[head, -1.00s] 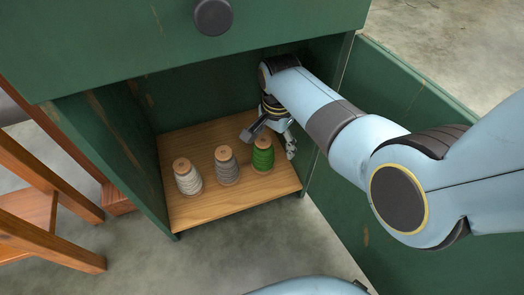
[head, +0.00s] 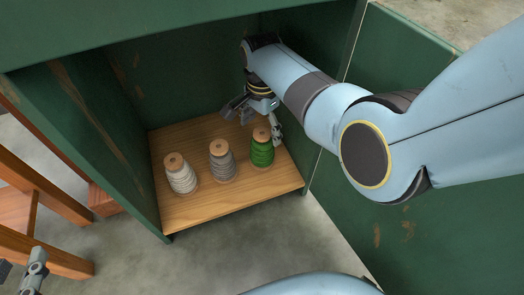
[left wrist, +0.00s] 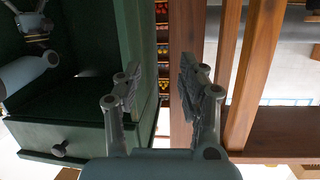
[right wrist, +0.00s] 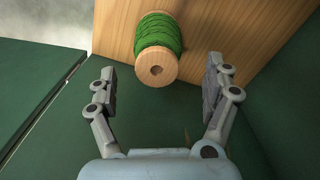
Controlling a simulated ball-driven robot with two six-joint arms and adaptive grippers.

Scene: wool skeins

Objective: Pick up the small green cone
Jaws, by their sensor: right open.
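The small green cone (head: 262,150) is green wool on a wooden spool, upright at the right of the wooden cabinet shelf (head: 205,204). It also shows in the right wrist view (right wrist: 158,42), its wooden top facing the camera. My right gripper (head: 256,118) is inside the cabinet, just behind and above the cone. In the right wrist view its open fingers (right wrist: 160,85) are spread to either side below the cone, with nothing between them. My left gripper (left wrist: 158,95) is open and empty outside the cabinet; a bit of it shows at the lower left of the head view.
A grey cone (head: 222,163) stands left of the green one, and a whitish cone (head: 181,176) further left. The green cabinet's side wall (head: 85,140) and open door (head: 400,215) flank the shelf. A wooden stool (head: 45,215) stands at left.

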